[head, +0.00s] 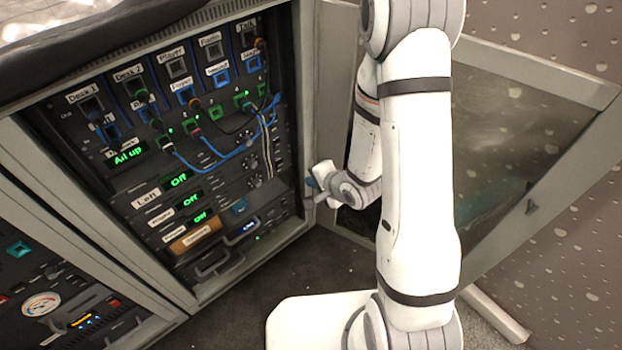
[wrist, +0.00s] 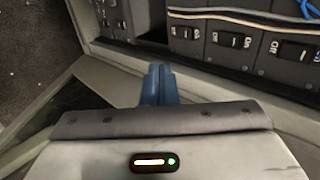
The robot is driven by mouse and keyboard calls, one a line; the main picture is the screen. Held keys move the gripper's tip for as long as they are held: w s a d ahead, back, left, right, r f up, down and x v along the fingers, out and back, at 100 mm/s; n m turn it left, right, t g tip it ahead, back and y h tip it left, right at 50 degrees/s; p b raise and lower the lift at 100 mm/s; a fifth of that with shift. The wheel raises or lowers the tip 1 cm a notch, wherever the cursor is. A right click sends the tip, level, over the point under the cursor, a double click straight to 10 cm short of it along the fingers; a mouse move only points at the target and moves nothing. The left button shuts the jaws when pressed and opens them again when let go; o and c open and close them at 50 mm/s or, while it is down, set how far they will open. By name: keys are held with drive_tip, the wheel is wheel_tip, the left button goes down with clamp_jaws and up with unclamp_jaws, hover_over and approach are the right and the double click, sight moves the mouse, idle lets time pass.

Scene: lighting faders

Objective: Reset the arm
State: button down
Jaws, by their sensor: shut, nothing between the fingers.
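My white arm stands in front of the open cabinet on the right of the head view. My gripper (head: 312,184) is beside the cabinet's right edge, clear of the fader panel. In the wrist view, its blue fingers (wrist: 160,82) are together with nothing between them. The fader panel (head: 125,178) is in the cabinet, with labelled columns such as "Desk 1", "Desk 2" and "Player". A green display (head: 127,154) reads "All up". In the wrist view, rocker switches (wrist: 234,40) marked On and Off lie beyond the fingers.
The cabinet door (head: 540,150) with a dark pane stands open on the right, behind my arm. Blue cables (head: 235,153) hang across the panel. A lower unit with a round gauge (head: 41,304) is at the left. Dark floor (head: 325,262) is free below the cabinet.

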drive_tip(key=s+d+r+n+g+h+p, duration=0.1)
drive_tip(key=d+r+n+h+p, duration=0.35)
drive_tip(key=r, duration=0.95)
drive_tip(key=s+d+r+n+g+h+p, duration=0.1)
drive_tip(key=d+r+p, duration=0.4)
drive_tip(key=r+p, duration=0.65)
drive_tip(key=s+r+n+g+p, duration=0.1)
drive_tip(key=s+r+p, duration=0.2)
drive_tip(key=s+r, duration=0.2)
drive_tip(key=s+r+n+g+p, duration=0.1)
drive_tip(key=s+r, duration=0.4)
drive_tip(key=r, duration=0.6)
drive_tip(key=s+r+n+g+p, duration=0.1)
drive_tip(key=s+r+n+p, duration=0.2)
drive_tip(key=r, duration=0.5)
drive_tip(key=shift+s+d+p, duration=0.15)
drive_tip(key=shift+s+p, duration=0.7)
drive_tip(key=shift+s, duration=0.1)
drive_tip(key=shift+n, duration=0.25)
